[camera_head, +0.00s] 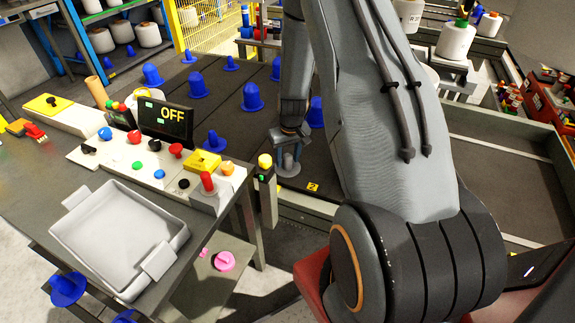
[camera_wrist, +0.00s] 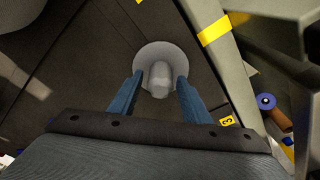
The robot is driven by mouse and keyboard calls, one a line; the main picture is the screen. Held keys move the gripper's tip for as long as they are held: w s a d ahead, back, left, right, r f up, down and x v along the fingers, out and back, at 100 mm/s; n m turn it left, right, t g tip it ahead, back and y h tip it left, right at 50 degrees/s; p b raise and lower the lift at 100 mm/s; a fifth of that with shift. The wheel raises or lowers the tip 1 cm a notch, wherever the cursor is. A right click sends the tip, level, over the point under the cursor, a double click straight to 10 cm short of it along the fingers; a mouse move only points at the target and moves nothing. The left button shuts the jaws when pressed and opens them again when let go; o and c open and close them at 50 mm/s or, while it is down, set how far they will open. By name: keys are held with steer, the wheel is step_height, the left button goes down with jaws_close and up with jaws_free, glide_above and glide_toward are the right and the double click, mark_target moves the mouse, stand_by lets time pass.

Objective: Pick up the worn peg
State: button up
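A grey peg with a wide round base (camera_head: 288,168) stands on the dark panel, below my gripper (camera_head: 290,148) in the head view. In the wrist view the grey peg (camera_wrist: 158,82) lies between the two blue fingers of my gripper (camera_wrist: 159,79). The fingers are apart, with a gap visible on each side of the peg. My gripper's fingers partly cover the peg in the head view. I cannot tell any wear on its surface.
Several blue pegs (camera_head: 252,97) stand on the dark panel around it. A control desk with an OFF display (camera_head: 166,122) and a grey tray (camera_head: 75,232) is at left. A yellow-topped post (camera_head: 265,162) stands close left of my gripper. A low-walled empty bay (camera_head: 500,165) lies right.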

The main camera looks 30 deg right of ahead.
jaws_close()
steer(key=shift+r, duration=0.1)
steer(key=shift+r+b, duration=0.75)
steer(key=shift+r, duration=4.2)
